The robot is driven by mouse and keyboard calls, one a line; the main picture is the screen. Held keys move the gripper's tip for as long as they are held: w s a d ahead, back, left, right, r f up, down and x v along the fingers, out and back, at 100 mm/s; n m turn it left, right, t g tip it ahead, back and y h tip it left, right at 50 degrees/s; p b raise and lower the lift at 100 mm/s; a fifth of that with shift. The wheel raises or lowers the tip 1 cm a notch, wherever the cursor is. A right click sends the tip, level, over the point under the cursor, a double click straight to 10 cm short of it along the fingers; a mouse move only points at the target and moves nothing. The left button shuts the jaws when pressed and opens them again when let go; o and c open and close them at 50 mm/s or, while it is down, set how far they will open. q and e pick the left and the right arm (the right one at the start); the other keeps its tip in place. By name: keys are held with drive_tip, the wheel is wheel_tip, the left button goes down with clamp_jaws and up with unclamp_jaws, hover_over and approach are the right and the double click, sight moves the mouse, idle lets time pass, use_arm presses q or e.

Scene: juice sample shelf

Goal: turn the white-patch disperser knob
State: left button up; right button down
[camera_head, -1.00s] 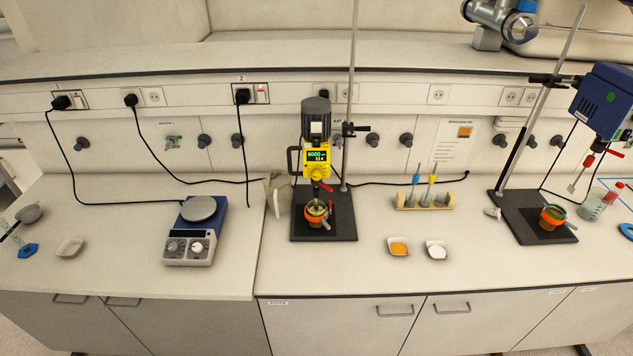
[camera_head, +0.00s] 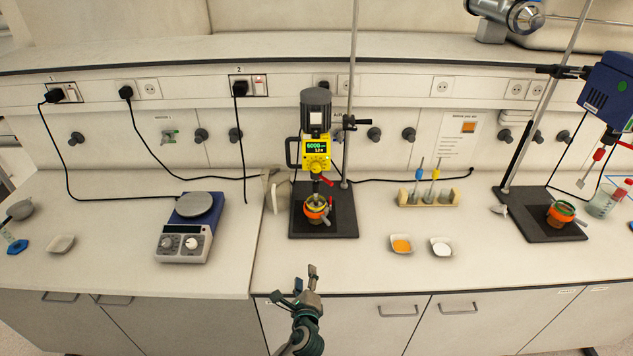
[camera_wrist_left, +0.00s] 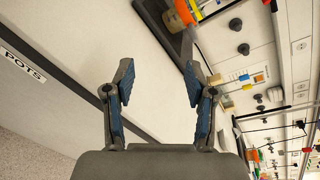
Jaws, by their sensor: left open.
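The disperser (camera_head: 317,125) has a grey motor head with a white patch and a yellow control body with a lit display. Its small yellow knob (camera_head: 316,165) sits below the display. The shaft reaches into an orange-banded cup (camera_head: 314,210) on a black base (camera_head: 340,222). My left gripper (camera_head: 296,284) is open and empty in front of the bench edge, below and well short of the disperser. In the left wrist view its spread fingers (camera_wrist_left: 158,80) have nothing between them; the black base shows beyond, and the knob cannot be made out. My right gripper is out of view.
A hotplate (camera_head: 188,240) stands left. Two small dishes, one orange-filled (camera_head: 401,245) and one white-filled (camera_head: 441,247), lie front right. A vial rack (camera_head: 428,198) and a blue-headed stirrer (camera_head: 607,95) stand farther right. The bench front before the disperser is clear.

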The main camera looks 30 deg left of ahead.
sight(316, 172)
use_arm(q)
drive_tip(key=w+r+m+t+y, duration=0.25)
drive_tip(key=r+m, duration=0.25)
drive_tip(key=r, duration=0.3)
drive_tip(key=w+r+m+t+y, duration=0.1)
drive_tip(key=w+r+m+t, duration=0.25)
drive_tip(key=r+m, duration=0.35)
drive_tip(key=w+a+r, duration=0.3)
drive_tip(key=w+a, duration=0.1)
drive_tip(key=w, duration=0.2)
drive_tip(key=w+a+r+n+p, duration=0.1)
drive_tip(key=w+a+r, duration=0.3)
drive_tip(key=w, duration=0.3)
drive_tip(key=shift+w+h, duration=0.2)
drive_tip(key=shift+h, duration=0.15)
drive_tip(key=shift+r, duration=0.1)
clamp_jaws()
